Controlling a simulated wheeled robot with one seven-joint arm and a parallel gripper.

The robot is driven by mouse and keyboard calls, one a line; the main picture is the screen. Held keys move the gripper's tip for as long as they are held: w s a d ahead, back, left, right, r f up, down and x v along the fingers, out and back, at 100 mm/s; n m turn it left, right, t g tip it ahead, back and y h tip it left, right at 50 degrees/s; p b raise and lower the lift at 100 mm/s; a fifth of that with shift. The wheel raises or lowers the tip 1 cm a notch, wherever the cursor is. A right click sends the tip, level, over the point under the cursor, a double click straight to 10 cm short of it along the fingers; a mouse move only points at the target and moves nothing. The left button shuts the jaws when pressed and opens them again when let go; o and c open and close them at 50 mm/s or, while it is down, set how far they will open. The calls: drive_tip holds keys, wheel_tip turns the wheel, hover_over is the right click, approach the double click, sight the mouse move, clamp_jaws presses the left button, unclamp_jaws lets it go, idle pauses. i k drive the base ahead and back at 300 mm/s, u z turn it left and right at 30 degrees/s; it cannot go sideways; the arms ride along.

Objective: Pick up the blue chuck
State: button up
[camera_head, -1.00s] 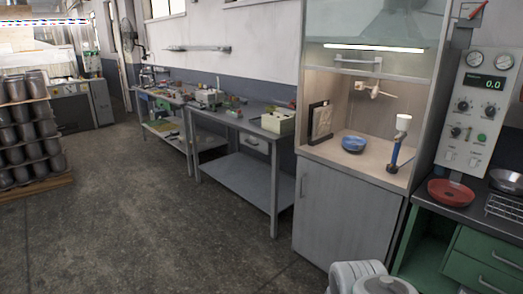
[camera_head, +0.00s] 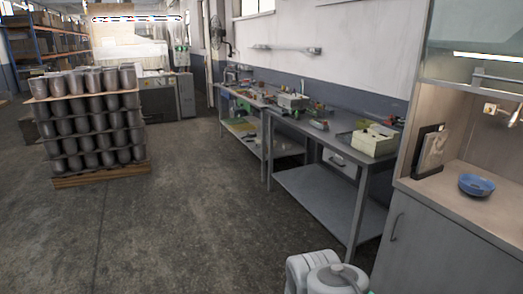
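A round blue dish-like piece (camera_head: 476,185) lies on the counter of the open hood cabinet at the right; it is the clearest blue object in view. I cannot tell from its shape whether it is the blue chuck. The items on the far workbench are too small to make out a chuck among them. My gripper is not in view. Only a white rounded part of my own arm shows at the bottom edge.
A grey workbench (camera_head: 318,190) with a cream box (camera_head: 374,142) stands left of the hood cabinet (camera_head: 440,245). A second bench (camera_head: 240,128) stands farther back. Stacked grey pots (camera_head: 95,120) on a wooden pallet (camera_head: 100,177) stand at the left. The floor between is clear.

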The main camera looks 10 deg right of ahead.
sight(472, 184)
drive_tip(key=u, duration=0.05)
drive_tip(key=i, duration=1.8)
drive_tip(key=z, duration=0.55)
drive_tip(key=i, duration=1)
drive_tip(key=z, duration=1.45)
drive_tip(key=i, duration=0.8)
drive_tip(key=z, duration=0.65)
